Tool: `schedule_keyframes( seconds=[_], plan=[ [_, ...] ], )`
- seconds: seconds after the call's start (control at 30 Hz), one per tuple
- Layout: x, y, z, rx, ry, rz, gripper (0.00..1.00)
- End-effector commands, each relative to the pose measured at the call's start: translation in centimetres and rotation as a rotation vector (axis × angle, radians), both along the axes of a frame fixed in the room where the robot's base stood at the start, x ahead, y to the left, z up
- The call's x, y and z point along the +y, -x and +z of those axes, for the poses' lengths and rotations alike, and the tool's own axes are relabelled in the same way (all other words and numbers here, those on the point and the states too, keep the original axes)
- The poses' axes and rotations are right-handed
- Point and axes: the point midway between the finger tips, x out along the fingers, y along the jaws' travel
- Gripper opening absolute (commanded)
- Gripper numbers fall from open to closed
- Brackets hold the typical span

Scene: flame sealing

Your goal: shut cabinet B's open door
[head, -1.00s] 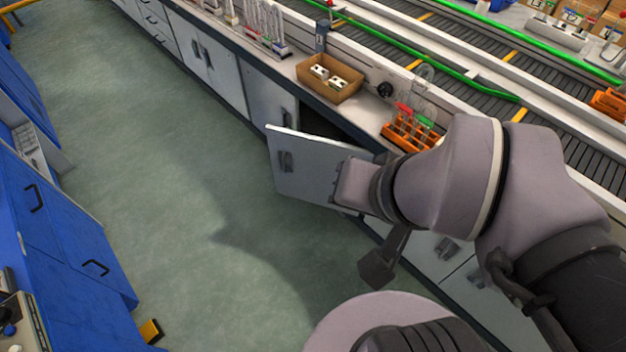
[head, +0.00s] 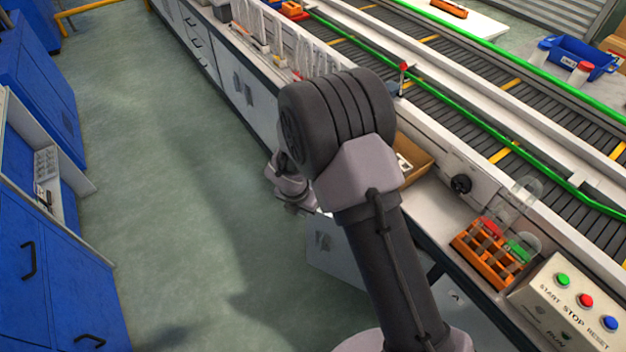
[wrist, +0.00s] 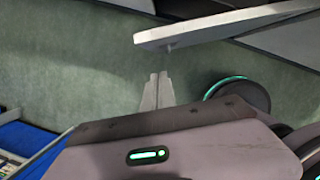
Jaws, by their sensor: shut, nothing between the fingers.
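The open door (head: 334,252) of a lower cabinet under the bench stands out into the aisle, partly hidden behind my arm in the head view. No cabinet letter is readable. In the wrist view the door (wrist: 225,27) is a pale panel seen nearly edge-on across the top right. My gripper (wrist: 158,77) has its two pale fingers together, with nothing between them. They point at the floor and appear apart from the door, just below its left end in the picture. In the head view the wrist is over the aisle, on the door's far side; the fingertips are unclear.
The bench top holds an orange tube rack (head: 490,255), a cardboard box (head: 417,160) and a START/STOP/RESET panel (head: 570,305). Blue cabinets (head: 50,265) line the left side. The green floor (head: 170,200) between them is clear.

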Motion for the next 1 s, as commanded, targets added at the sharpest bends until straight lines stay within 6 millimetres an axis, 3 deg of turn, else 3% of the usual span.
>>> schedule_keyframes(
  seconds=[0.5,0.73,1.0],
  plan=[
    [-1.3,-2.0,-10.3,0.003,0.001,-0.004,0.00],
    [-2.8,-5.0,-9.8,0.001,0.001,-0.008,0.00],
    [-3.1,-5.5,-9.5,0.004,0.001,-0.005,0.00]
  ],
)
